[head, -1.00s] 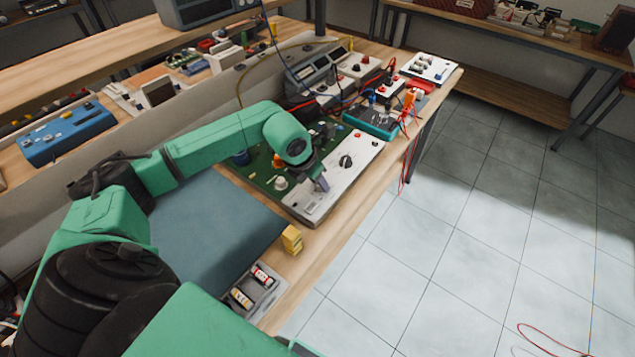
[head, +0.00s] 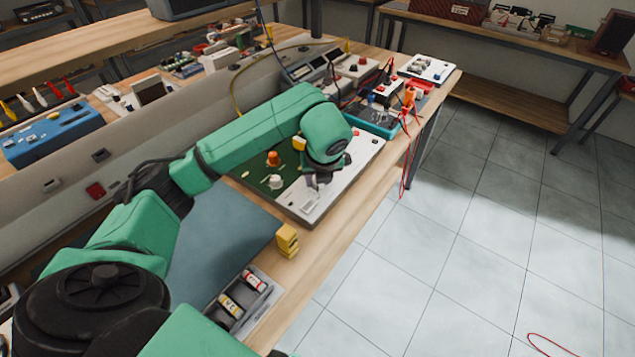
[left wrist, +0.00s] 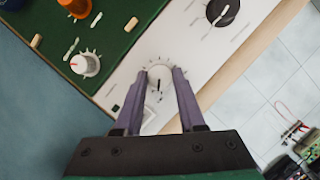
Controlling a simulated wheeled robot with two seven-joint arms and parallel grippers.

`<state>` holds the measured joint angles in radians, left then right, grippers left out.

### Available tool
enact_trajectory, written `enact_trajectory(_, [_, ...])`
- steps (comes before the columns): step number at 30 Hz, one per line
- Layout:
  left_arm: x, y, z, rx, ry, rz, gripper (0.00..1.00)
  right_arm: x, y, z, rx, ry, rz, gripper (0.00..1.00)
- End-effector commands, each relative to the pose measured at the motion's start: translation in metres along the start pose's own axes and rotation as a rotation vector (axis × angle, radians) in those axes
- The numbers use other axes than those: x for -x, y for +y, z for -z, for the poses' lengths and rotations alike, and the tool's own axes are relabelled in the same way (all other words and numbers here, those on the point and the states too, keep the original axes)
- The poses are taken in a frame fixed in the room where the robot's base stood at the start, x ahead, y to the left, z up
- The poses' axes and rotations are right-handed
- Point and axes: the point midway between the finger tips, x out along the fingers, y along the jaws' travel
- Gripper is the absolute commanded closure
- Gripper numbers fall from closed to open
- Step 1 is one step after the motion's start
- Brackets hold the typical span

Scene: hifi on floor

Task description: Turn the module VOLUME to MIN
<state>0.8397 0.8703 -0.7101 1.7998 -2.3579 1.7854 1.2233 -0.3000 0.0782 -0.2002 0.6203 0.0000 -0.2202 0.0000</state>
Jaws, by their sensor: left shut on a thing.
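The module is a green board (head: 258,180) joined to a white panel (head: 366,152); it lies on the bench. My left gripper (left wrist: 160,78) is shut on a pale round knob (left wrist: 159,72) on the white panel, one finger on each side. A dark pointer line on the knob points toward the wrist in the left wrist view. Tick marks ring its far side; I cannot read the label. In the head view my left gripper (head: 316,190) is at the panel's near end, and the held knob is hidden. My right gripper is not in view.
Near the held knob are a black knob (left wrist: 223,10), a white knob with a red mark (left wrist: 84,65) and an orange knob (left wrist: 75,7). A yellow block (head: 287,240) and a grey tray (head: 268,303) lie nearer on the bench. Floor is open at right.

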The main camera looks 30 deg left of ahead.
Motion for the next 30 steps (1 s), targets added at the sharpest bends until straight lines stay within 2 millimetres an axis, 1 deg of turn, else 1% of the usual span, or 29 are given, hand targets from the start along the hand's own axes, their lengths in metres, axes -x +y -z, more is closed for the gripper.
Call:
enact_trajectory(1, [0.0012,-0.0019,-0.0036,0.032,-0.01,-0.003,1.0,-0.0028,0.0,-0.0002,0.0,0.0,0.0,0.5])
enact_trajectory(10, [0.0022,-0.0021,-0.0046,0.156,-0.011,-0.055,1.0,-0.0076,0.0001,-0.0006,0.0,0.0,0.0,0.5])
enact_trajectory(26, [0.0026,-0.0021,-0.0048,0.185,-0.01,-0.067,1.0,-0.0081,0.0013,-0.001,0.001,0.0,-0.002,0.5])
enact_trajectory(27, [0.0026,-0.002,-0.0048,0.185,-0.01,-0.067,0.57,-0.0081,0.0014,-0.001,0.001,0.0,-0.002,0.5])
enact_trajectory(29, [0.0025,-0.002,-0.0045,0.184,-0.009,-0.067,0.34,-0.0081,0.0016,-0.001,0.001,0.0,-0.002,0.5])
enact_trajectory(30, [0.0022,-0.0019,-0.004,0.183,-0.008,-0.068,0.31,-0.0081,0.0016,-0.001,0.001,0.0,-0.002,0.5])
